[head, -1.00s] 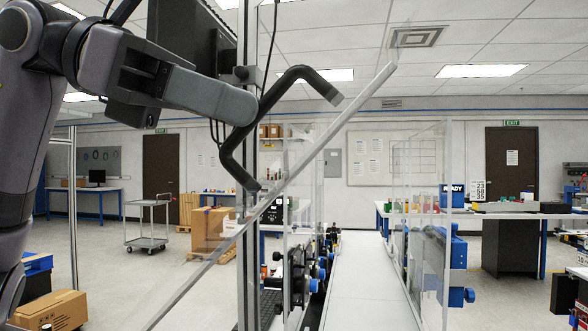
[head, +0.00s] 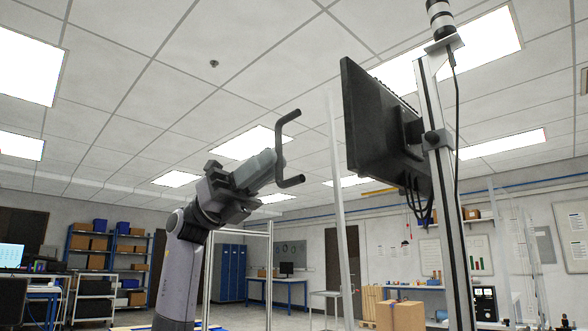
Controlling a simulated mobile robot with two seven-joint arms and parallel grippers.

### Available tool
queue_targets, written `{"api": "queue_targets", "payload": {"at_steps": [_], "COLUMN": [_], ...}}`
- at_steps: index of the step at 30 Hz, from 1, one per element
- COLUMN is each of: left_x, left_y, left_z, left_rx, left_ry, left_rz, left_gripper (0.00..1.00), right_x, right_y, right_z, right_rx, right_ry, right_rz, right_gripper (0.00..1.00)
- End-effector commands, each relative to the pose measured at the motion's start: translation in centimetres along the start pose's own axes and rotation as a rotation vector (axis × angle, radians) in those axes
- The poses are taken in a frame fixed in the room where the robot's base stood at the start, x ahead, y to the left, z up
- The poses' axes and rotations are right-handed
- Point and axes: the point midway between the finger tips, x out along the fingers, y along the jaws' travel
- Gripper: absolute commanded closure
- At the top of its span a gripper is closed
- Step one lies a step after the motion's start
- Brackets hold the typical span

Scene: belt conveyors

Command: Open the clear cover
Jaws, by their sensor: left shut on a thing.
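The clear cover (head: 341,215) shows as a thin, pale edge bar, steep and nearly upright in the middle of the head view. Its see-through panel is hard to make out. The black, bracket-shaped handle (head: 291,182) is just left of this bar, its two ends pointing right towards it. Where the ends meet the cover cannot be made out. My left gripper (head: 276,161) reaches up from below left and is shut on the upright middle of the handle; its fingertips are partly blurred into the bright ceiling light. My right gripper is not in view.
A black monitor (head: 378,125) on a metal post (head: 441,180) stands close right of the cover. Clear panels (head: 515,250) are at the far right. Shelves with boxes (head: 105,245), a blue cabinet (head: 232,272) and a cardboard box (head: 401,315) are farther back.

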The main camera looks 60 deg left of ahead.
Motion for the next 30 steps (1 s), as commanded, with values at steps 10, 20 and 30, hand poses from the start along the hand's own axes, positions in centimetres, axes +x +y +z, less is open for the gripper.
{"api": "queue_targets", "payload": {"at_steps": [10, 20, 30], "left_x": [-2.5, -2.6, -2.5], "left_y": [0.5, 0.5, 0.5], "left_z": [0.3, 0.4, 0.3], "left_rx": [-0.015, -0.016, -0.015], "left_ry": [-0.08, -0.082, -0.08], "left_rz": [0.005, 0.005, 0.005], "left_gripper": [1.0, 1.0, 0.62], "right_x": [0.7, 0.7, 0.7], "right_y": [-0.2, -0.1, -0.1], "right_z": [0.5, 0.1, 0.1], "right_rx": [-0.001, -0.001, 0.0], "right_ry": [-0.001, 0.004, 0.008], "right_rz": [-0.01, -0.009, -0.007], "right_gripper": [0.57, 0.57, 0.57]}}
